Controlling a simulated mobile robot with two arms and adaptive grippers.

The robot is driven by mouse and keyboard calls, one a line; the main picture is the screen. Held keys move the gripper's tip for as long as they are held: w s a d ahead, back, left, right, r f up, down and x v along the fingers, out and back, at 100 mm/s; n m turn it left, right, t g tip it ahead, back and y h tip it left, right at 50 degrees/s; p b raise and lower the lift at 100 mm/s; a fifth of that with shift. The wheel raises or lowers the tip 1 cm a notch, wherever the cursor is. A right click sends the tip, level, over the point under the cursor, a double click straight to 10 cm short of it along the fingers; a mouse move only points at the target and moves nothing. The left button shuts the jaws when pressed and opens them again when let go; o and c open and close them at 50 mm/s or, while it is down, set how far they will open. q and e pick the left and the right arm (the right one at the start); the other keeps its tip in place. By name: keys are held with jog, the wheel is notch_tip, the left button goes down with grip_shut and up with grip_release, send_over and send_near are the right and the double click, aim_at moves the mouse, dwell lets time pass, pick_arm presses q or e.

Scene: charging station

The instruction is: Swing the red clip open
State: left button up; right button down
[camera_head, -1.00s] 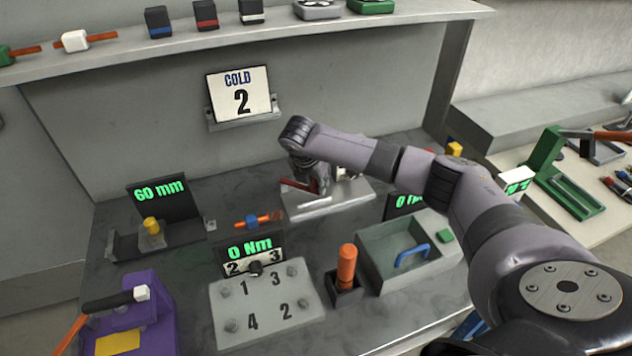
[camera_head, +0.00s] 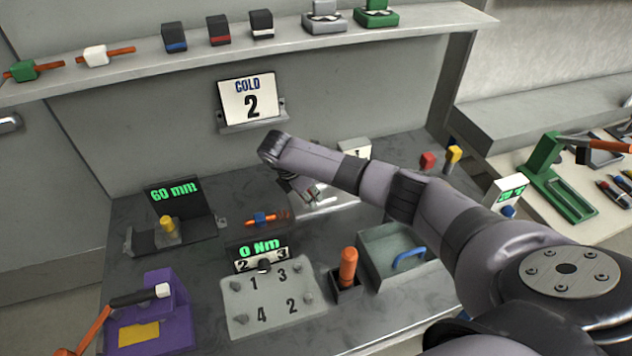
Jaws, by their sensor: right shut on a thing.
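The light grey plate (camera_head: 335,204) lies on the bench below the sign reading COLD 2. My left gripper is out of view.
Behind the arm stands a white box (camera_head: 355,148). In front are a numbered grey panel (camera_head: 272,318), an orange-handled tool (camera_head: 348,266) in a holder and a grey tray (camera_head: 375,270) with a blue handle. A purple fixture (camera_head: 170,328) stands at the front left.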

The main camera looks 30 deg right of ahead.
jog(key=shift+a+r+m+g, duration=0.1)
jog(key=shift+a+m+g, duration=0.3)
jog(key=shift+a+m, duration=0.4)
jog(key=shift+w+a+m+g, duration=0.2)
jog(key=shift+a+m+g, duration=0.2)
jog(key=shift+a+m, duration=0.55)
jog(key=shift+d, duration=0.1)
jog(key=c, duration=1.3)
grip_release()
jog(key=shift+c, duration=0.2)
jog(key=shift+r, duration=0.1)
jog(key=v, duration=1.1)
jog(key=shift+r, duration=0.35)
